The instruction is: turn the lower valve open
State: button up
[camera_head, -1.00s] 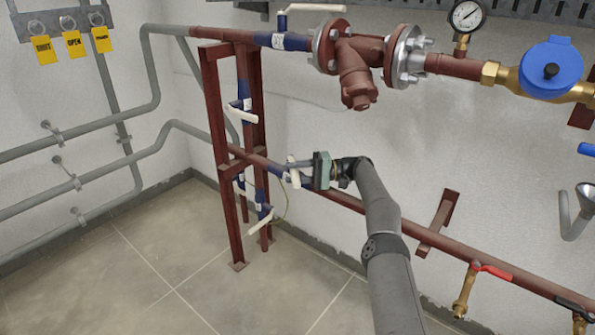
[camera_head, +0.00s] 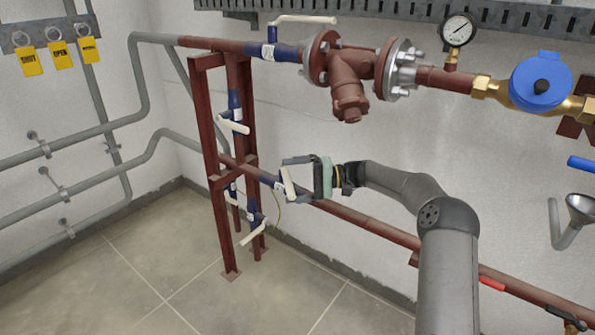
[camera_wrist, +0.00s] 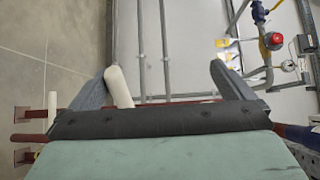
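The lower valve on the lower red pipe has a blue body (camera_head: 266,178) and a white lever handle (camera_head: 288,184). My gripper (camera_head: 281,173) is at this handle, with its fingers apart and pointing left along the pipe. In the wrist view, the white handle (camera_wrist: 119,87) stands between the two spread fingers, close beside the left finger and well apart from the right one. I cannot tell whether the left finger touches it. My gripper (camera_wrist: 158,72) is open. The valve body is not clear in the wrist view.
The upper pipe carries another white-handled valve (camera_head: 300,20), a flanged strainer (camera_head: 350,80) and a gauge (camera_head: 458,29). A red support frame (camera_head: 212,170) with more white-handled valves stands left of my gripper. Yellow tags (camera_head: 61,54) hang at the upper left. The floor (camera_head: 110,270) is clear.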

jog(key=shift+n+g+y, duration=0.3)
jog(key=shift+n, duration=0.2)
jog(key=s+r, duration=0.2)
jog(key=r, duration=0.1)
jog(key=s+r, duration=0.3)
jog(key=s+r+p, duration=0.1)
jog(key=s+r, duration=0.1)
jog(key=r, duration=0.1)
jog(key=shift+s+d, duration=0.25)
jog(key=shift+d, duration=0.1)
jog(key=c, duration=1)
jog(key=shift+s+f, duration=0.2)
jog(key=shift+s, duration=0.2)
